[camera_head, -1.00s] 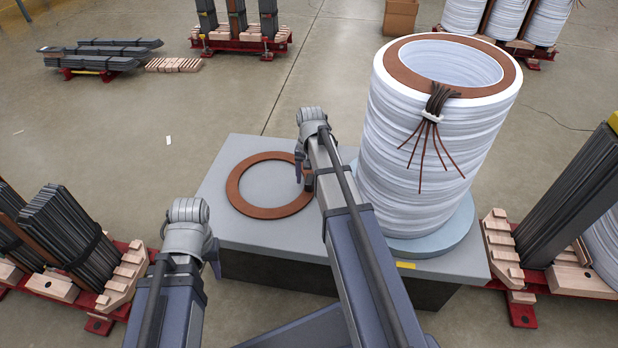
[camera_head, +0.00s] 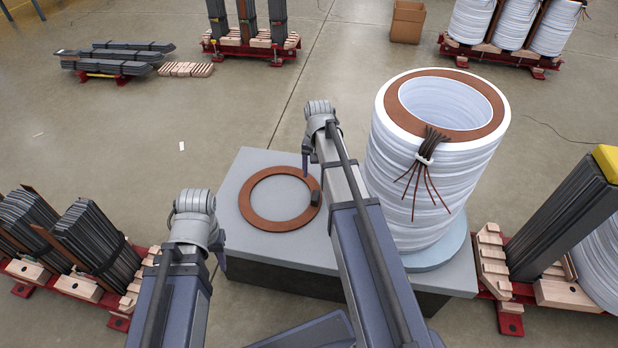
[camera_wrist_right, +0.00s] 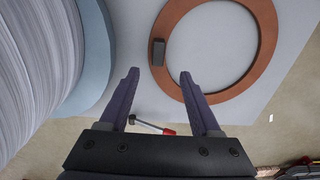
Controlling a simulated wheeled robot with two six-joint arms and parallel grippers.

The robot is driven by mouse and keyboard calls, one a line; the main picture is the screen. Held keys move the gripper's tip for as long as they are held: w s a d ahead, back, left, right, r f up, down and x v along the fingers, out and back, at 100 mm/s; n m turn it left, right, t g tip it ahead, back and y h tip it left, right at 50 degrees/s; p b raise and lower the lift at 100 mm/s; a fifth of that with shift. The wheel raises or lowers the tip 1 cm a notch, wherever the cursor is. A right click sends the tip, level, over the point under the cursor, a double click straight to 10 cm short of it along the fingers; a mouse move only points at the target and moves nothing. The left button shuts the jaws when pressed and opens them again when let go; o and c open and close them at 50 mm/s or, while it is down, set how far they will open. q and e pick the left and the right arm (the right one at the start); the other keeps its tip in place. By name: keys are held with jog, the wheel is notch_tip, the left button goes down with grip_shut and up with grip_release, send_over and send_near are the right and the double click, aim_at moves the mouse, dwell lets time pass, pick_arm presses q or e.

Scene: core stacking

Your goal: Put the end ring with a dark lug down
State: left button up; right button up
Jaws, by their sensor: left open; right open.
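The brown end ring (camera_head: 247,200) lies flat on the grey platform (camera_head: 240,240), left of the big white coil. Its dark lug (camera_head: 315,198) is on the ring's right side; in the right wrist view the lug (camera_wrist_right: 158,53) sits on the ring's edge (camera_wrist_right: 266,50). My right gripper (camera_head: 306,166) is open and empty, apart from the ring. In the right wrist view its fingers (camera_wrist_right: 160,74) are spread, with the lug beyond the gap between them. My left gripper (camera_head: 219,260) is at the platform's left front; its fingers are mostly hidden.
The white wound coil (camera_head: 420,190) with brown top ring and loose leads stands on a round blue-grey base (camera_head: 445,250) at the platform's right. Dark core stacks on red pallets flank both sides. A small red-handled tool (camera_wrist_right: 152,126) shows in the right wrist view.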

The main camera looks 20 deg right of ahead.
jog(key=s+a+n, duration=0.5)
jog(key=s+a, duration=0.4)
jog(key=a, duration=0.2)
jog(key=s+a+n+h, duration=0.1)
jog(key=s+a+n, duration=0.4)
jog(key=s+a, duration=0.4)
jog(key=a, duration=0.3)
jog(key=shift+s+a+n+h, duration=0.2)
jog(key=shift+s+n+h, duration=0.1)
jog(key=shift+n, duration=0.1)
